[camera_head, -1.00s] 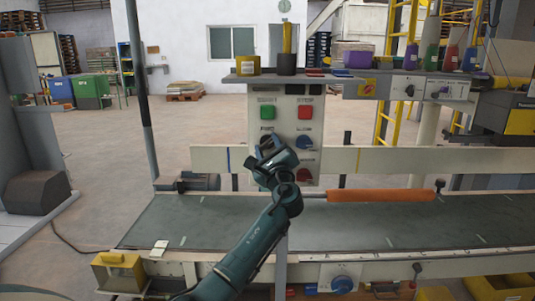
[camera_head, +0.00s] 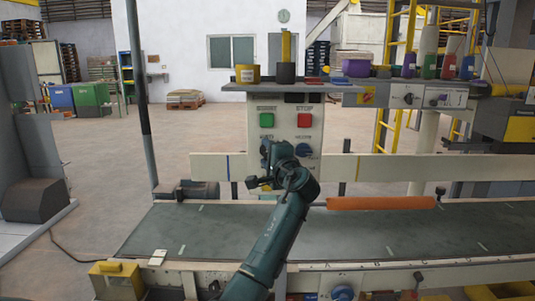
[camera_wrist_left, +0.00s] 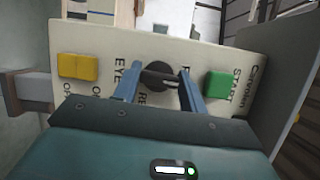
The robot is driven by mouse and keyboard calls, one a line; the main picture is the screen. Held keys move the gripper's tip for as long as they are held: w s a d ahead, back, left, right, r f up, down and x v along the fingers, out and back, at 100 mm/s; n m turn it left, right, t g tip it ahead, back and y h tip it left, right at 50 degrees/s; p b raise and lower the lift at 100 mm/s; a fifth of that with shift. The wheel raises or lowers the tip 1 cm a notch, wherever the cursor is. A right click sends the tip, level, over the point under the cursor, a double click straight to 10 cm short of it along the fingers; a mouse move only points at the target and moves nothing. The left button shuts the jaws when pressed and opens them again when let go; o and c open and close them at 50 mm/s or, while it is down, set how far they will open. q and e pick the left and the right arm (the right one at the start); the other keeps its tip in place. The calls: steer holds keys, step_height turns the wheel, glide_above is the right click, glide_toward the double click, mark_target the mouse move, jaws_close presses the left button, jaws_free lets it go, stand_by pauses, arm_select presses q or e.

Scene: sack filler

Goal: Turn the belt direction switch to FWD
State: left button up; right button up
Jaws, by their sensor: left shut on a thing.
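The belt direction switch (camera_wrist_left: 157,74) is a black round knob on the cream control panel (camera_wrist_left: 110,45), between the FWD and REV labels, which are partly hidden by my fingers. My left gripper (camera_wrist_left: 160,80) has a finger on each side of the knob and is shut on it. I cannot tell surely which label the knob points to. In the head view my left gripper (camera_head: 268,163) is at the panel's lower left, below the green START button (camera_head: 266,120), and its wrist hides the lower panel. My right gripper is not in view.
A yellow switch (camera_wrist_left: 78,67) is beside the knob in the wrist view. A shelf (camera_head: 300,87) with containers is above. The conveyor belt (camera_head: 400,232) with an orange roller (camera_head: 380,203) is below.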

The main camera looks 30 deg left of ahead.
arm_select(q)
steer(key=shift+n, duration=0.3)
stand_by(0.4)
steer(key=o, duration=1)
steer(key=v, duration=1.3)
steer(key=shift+r, duration=0.15)
